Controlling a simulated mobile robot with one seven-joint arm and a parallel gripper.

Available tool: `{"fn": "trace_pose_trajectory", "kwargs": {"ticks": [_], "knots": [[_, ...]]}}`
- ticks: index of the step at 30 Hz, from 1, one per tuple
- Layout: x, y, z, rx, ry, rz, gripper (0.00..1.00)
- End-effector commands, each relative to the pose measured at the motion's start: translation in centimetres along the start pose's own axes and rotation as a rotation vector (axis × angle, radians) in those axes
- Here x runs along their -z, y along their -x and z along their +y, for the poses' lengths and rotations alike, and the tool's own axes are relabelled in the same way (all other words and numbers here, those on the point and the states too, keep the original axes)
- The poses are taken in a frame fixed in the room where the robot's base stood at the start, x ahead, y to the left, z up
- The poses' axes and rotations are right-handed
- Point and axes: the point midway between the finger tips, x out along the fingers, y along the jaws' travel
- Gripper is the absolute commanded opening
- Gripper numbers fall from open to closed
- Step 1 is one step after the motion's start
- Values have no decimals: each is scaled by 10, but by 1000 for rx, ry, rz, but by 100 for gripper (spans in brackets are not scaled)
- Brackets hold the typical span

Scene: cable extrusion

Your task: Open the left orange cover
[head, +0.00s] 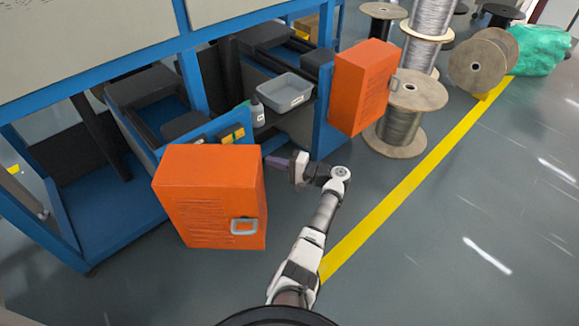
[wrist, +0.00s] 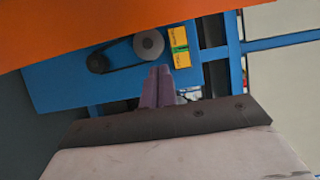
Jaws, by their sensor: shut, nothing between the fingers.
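The left orange cover (head: 210,200) stands out from the blue machine, with its grey handle (head: 245,226) on the lower right of its face. Part of the blue panel behind it shows past its top edge, so it looks at least partly swung open. In the wrist view the orange cover (wrist: 100,28) fills the top left. My gripper (head: 272,162) is just right of the cover's upper right edge, close to the panel side. Its purple fingers (wrist: 158,88) are together and empty, below the cover in the wrist view. I cannot tell whether they touch the cover.
A blue panel (wrist: 75,85) carries a belt, pulleys and a yellow label (wrist: 179,47). The right orange cover (head: 362,85) stands out further right. A grey bin (head: 285,92) and bottle sit between. Cable spools (head: 408,95) stand behind; floor at right is clear.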

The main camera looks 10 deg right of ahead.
Motion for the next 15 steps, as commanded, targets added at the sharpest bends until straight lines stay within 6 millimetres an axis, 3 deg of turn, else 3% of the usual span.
{"fn": "trace_pose_trajectory", "kwargs": {"ticks": [2,9,15], "knots": [[-2,-16,0,0,0,-2,0],[-30,-2,0,-1,0,0,0],[-38,1,0,0,1,1,0]]}}
